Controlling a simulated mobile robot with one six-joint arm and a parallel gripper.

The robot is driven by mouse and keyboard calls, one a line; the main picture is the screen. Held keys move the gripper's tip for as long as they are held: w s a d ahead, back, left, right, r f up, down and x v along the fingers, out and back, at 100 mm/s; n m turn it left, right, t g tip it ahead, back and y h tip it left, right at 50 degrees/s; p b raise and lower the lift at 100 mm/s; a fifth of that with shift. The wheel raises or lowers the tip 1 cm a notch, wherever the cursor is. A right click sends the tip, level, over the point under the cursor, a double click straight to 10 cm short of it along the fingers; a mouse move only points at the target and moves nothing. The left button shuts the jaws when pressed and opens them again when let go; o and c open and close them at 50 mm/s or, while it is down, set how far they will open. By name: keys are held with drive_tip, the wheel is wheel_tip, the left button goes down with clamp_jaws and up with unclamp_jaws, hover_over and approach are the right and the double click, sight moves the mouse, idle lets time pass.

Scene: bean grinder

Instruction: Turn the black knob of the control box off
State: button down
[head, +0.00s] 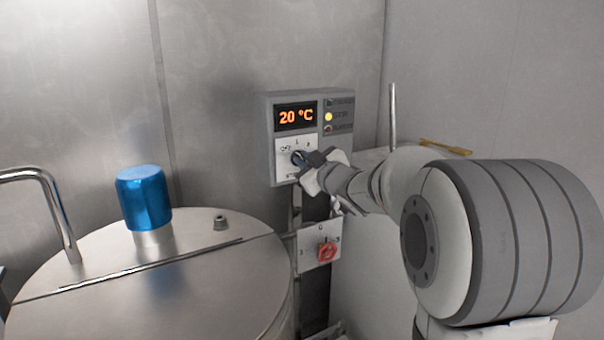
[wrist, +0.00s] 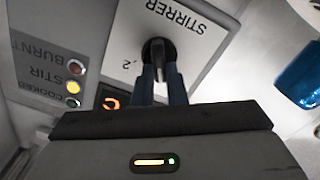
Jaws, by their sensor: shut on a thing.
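The grey control box (head: 352,108) is on the metal wall in the head view, its display reading 20 °C in orange and its middle lamp lit yellow. The black knob (wrist: 158,50) sits on the white plate marked STIRRER (wrist: 184,22) in the wrist view, which shows the box upside down. My gripper (wrist: 161,76) has its two dark fingers on either side of the knob's grip, shut on it. The knob's exact setting is hard to read.
A metal vessel (head: 200,290) with a blue cap (head: 143,197) stands at the left below the box. A red rotary switch (head: 327,252) on a white plate is under the box. A thin upright rod (head: 392,115) stands right of the box.

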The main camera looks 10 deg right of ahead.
drive_tip(key=shift+a+f+n+b, duration=0.1)
drive_tip(key=shift+f+n+b, duration=0.05)
drive_tip(key=shift+n+b, duration=0.55)
drive_tip(key=shift+a+f+n+b, duration=0.15)
drive_tip(key=shift+n+b, duration=0.35)
drive_tip(key=shift+n, duration=0.3)
drive_tip(key=shift+d, duration=0.1)
drive_tip(key=c, duration=1.5)
unclamp_jaws()
drive_tip(key=shift+s+r, duration=0.1)
drive_tip(key=shift+r, duration=0.05)
drive_tip(key=shift+o, duration=0.2)
drive_tip(key=shift+s, duration=0.1)
drive_tip(key=v, duration=0.7)
drive_tip(key=shift+s, duration=0.3)
drive_tip(key=shift+d, duration=0.1)
